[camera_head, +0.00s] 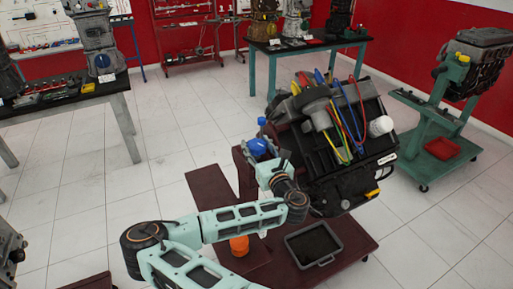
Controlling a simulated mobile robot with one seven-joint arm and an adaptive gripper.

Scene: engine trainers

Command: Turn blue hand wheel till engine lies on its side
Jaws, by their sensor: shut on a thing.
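The engine (340,125) is a dark block with grey parts and blue, red and yellow leads on top. It is mounted on a dark red stand (205,185) and looks tilted. The blue hand wheel (260,147) is at the left of the engine, beside the stand's upright. My arm reaches up from the bottom, and my gripper (272,165) is at the wheel, shut on it. The fingertips are small and partly hidden, so the exact grip point cannot be seen.
A grey tray (313,246) and an orange object (239,246) sit on the stand's base under the engine. A second engine on a green stand (440,110) is at right, with a red tray (442,148). Tables stand behind and left.

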